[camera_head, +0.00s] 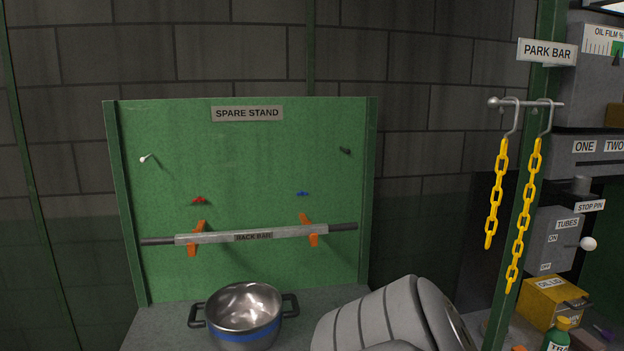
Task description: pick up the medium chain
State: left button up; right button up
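Two yellow chains hang by wire hooks from the park bar (530,103) at the upper right. The left chain (496,193) is shorter and the right chain (524,215) hangs lower. I cannot tell from any label which is the medium one. Both hang free, with nothing touching their lower ends. Neither of my grippers is in view. A grey link of one of my arms shows at the bottom centre.
A green spare stand (250,170) carries a rack bar (250,236) on orange brackets. A steel pot (245,308) sits below it. A green post (527,185) stands by the chains. A yellow oil-lid box (552,302) and a green bottle (557,337) are at lower right.

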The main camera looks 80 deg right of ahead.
aim_at(504, 146)
jog(key=z, duration=1.8)
